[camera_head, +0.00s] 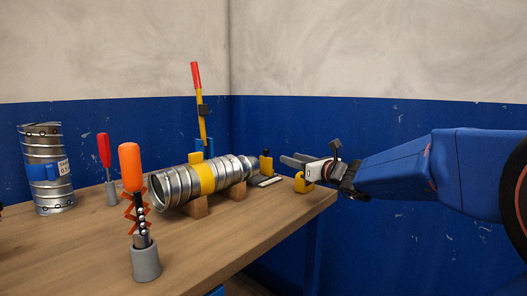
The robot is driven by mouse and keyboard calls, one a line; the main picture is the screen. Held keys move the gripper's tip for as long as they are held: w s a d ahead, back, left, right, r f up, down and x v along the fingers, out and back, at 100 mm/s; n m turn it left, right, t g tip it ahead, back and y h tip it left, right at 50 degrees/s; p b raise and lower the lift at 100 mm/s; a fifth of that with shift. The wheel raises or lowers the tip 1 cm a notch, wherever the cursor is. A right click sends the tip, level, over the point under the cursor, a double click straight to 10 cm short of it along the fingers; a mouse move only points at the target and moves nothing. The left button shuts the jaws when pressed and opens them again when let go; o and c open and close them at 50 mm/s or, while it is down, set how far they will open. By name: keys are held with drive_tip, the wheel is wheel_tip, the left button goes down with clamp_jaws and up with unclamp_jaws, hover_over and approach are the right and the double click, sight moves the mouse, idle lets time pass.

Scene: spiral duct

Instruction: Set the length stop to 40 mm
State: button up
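My gripper (294,159) is at the right of the table, with its grey fingers pointing left. It is above or close to a yellow block (303,184) at the table's right edge; contact cannot be told. A flat dark and light strip (265,181) lies to the left of that block, and a yellow piece with a black knob (266,162) stands behind it. These may be parts of the length stop, but no scale or 40 mm mark is readable. The finger gap is too small to judge.
A ribbed silver duct with a yellow band (206,176) lies on wooden blocks (195,207). An orange-handled tool (131,168) and a red-handled tool (104,150) stand in grey holders. A silver canister (46,190) stands left; a red-tipped yellow lever (200,108) stands behind. The table's front middle (215,235) is clear.

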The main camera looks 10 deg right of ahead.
sight(268, 151)
drive_tip(key=x, duration=1.6)
drive_tip(key=shift+a, duration=0.1)
